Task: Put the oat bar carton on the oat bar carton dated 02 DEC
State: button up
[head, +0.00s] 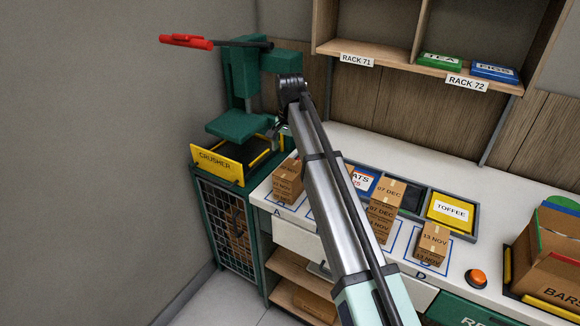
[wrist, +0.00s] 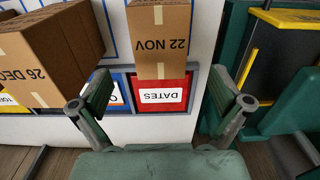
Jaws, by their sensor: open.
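Brown cartons stand in stacks on the white counter. In the head view, the left stack (head: 286,185) has NOV labels. In the wrist view, a carton reads 22 NOV (wrist: 158,40) and another reads 26 DEC (wrist: 45,60), both upside down. I cannot read 02 DEC on any carton. My gripper (wrist: 162,92) is open and empty, its fingers in front of the 22 NOV carton's side of the counter. In the head view it is mostly hidden by my arm.
A green press with a red handle (head: 187,41) and a yellow CRUSHER tray (head: 222,162) stands at the left. Bins include DATES (wrist: 165,97) and TOFFEE (head: 450,210). An orange button (head: 477,278) and a BARS box (head: 548,270) are at right. Shelves hang above.

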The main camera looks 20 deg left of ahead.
aim_at(290, 169)
jog(key=shift+r+b, duration=0.4)
jog(key=shift+r, duration=2.15)
